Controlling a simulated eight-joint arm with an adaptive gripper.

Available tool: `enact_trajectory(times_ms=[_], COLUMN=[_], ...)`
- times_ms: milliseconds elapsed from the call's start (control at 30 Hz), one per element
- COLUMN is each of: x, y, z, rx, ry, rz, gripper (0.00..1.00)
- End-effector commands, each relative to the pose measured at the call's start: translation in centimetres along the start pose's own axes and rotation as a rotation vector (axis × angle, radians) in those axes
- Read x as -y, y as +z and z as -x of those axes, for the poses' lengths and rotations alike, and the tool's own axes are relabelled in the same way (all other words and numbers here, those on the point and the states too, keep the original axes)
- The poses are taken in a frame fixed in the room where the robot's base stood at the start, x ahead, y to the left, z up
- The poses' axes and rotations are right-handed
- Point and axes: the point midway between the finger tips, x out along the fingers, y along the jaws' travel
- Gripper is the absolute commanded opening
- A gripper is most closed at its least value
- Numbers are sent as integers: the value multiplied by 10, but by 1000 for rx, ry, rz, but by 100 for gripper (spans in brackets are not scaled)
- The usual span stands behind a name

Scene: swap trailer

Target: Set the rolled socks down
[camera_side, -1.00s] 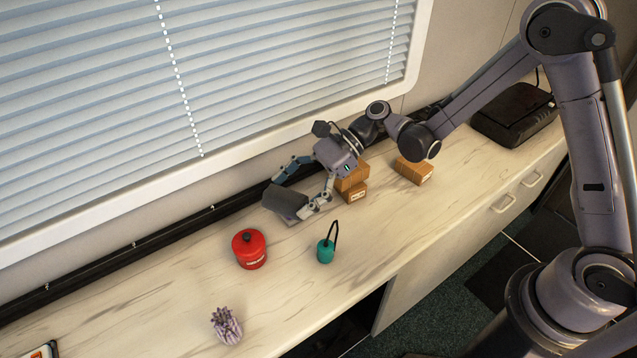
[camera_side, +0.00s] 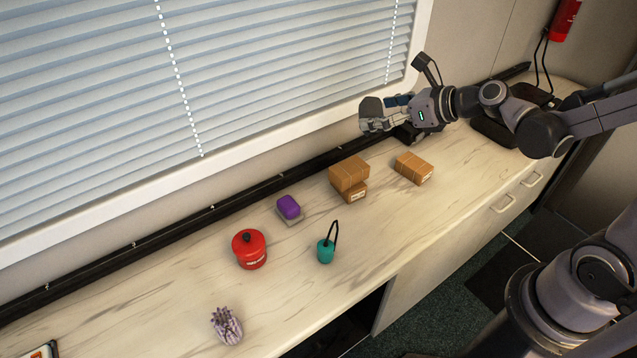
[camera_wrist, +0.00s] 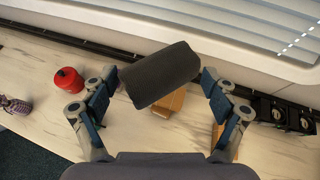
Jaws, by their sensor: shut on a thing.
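The rolled socks (camera_side: 372,108) are a dark grey roll, held up above the back of the counter near the window sill. My gripper (camera_side: 384,117) is shut on them. In the wrist view the rolled socks (camera_wrist: 160,74) lie slightly tilted between the two blue-padded fingers of my gripper (camera_wrist: 159,80). The counter (camera_side: 120,300) below has a pale wood-like top. The roll hides part of the cardboard boxes in the wrist view.
Cardboard boxes (camera_side: 349,174) are stacked mid-counter, with another box (camera_side: 414,168) to their right. A purple block (camera_side: 289,207) sits on a small grey base. Free counter lies between.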

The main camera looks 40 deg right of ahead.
Motion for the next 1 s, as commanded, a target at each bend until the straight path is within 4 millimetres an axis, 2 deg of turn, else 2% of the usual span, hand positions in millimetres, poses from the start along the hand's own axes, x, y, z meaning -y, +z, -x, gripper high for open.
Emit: enact_trajectory(times_ms=[467, 600, 767, 1000], x=[3, -2, -21, -82], y=[0, 2, 10, 20], z=[2, -3, -29, -90], rx=[0, 0, -1, -1], ry=[-14, -1, 49, 171], rz=[-9, -2, 27, 92], gripper=[61, 61, 61, 61])
